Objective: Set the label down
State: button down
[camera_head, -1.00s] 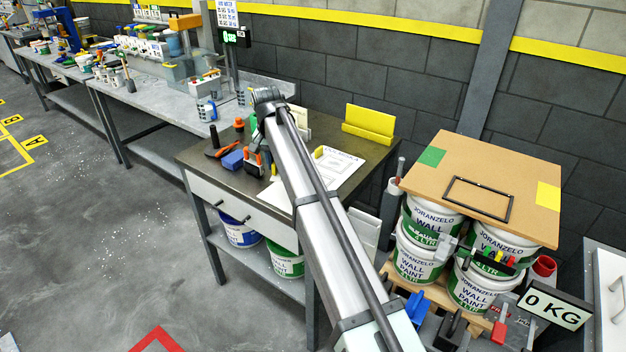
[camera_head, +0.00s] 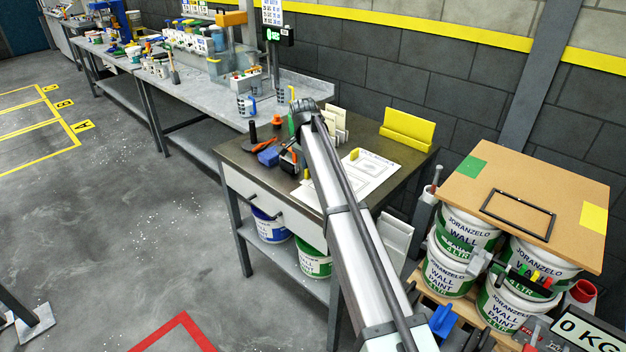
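My arm reaches up from the bottom of the picture over the dark-topped workbench (camera_head: 240,153). Its far end stands above the bench, and my gripper is not visible, so what it holds is hidden. I cannot pick out a label for certain. A printed white sheet (camera_head: 378,172) lies flat on the bench right of my arm, with a small yellow piece at its upper left. White upright cards (camera_head: 336,122) stand behind the arm's end. A black rectangular frame (camera_head: 517,215) lies on the brown board (camera_head: 475,195), which also bears a green and a yellow patch.
Stacked paint pails (camera_head: 447,272) support the board at right. A yellow holder (camera_head: 408,130) stands at the bench's back. A blue item (camera_head: 268,156) and hand tools crowd the bench left of my arm. A scale display (camera_head: 585,333) is at lower right. Floor at left is mostly clear.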

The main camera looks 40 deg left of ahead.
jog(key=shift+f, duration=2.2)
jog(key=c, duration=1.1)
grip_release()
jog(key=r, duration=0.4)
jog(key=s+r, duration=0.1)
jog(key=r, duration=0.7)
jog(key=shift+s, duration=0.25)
